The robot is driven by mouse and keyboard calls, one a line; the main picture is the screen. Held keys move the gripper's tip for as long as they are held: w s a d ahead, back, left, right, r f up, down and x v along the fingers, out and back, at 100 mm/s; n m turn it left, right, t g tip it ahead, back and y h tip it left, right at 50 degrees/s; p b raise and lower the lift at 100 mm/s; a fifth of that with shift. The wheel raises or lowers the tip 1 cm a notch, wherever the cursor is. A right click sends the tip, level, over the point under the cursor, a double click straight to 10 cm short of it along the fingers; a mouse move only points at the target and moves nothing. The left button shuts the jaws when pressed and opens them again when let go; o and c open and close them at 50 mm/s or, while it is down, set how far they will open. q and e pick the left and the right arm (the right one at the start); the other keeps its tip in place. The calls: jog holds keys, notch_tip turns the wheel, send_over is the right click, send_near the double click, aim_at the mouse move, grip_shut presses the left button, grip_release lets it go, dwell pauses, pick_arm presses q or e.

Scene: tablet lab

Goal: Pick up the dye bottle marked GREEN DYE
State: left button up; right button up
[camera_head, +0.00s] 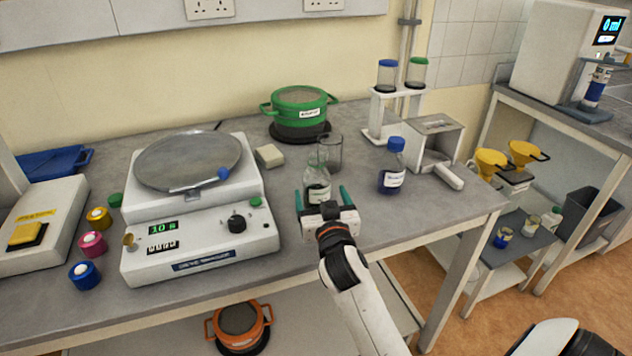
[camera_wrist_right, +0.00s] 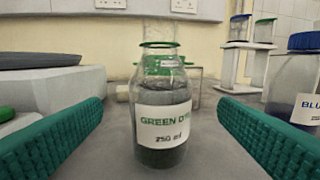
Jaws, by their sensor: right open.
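The bottle labelled GREEN DYE (camera_head: 317,190) is clear glass with dark contents and a white label. It stands upright on the grey bench and fills the middle of the right wrist view (camera_wrist_right: 163,115). My right gripper (camera_head: 323,198) is open, its green fingers spread wide to either side of the bottle's line and pointing at it. The fingertips appear slightly short of the bottle, with gaps on both sides. A blue-capped bottle (camera_head: 393,170) with a BLUE label stands to the right and partly shows in the wrist view (camera_wrist_right: 297,85). My left gripper is out of view.
A glass beaker (camera_head: 330,152) stands close behind the green dye bottle. The bench front right is clear.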

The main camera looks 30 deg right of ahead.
aim_at(316, 180)
jog(key=shift+x, duration=1.2)
jog(key=p+x, duration=0.1)
jog(key=x, duration=0.4)
jog(key=shift+f, duration=0.2)
jog(key=shift+w+d+f, duration=0.1)
jog(key=shift+w, duration=0.3)
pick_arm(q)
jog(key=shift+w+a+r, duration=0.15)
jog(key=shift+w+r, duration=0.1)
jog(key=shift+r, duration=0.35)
pick_arm(e)
jog(key=shift+s, duration=0.1)
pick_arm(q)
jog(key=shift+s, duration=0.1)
pick_arm(e)
jog(key=c, duration=1.3)
jog(key=shift+o, duration=0.2)
jog(key=shift+r, duration=0.2)
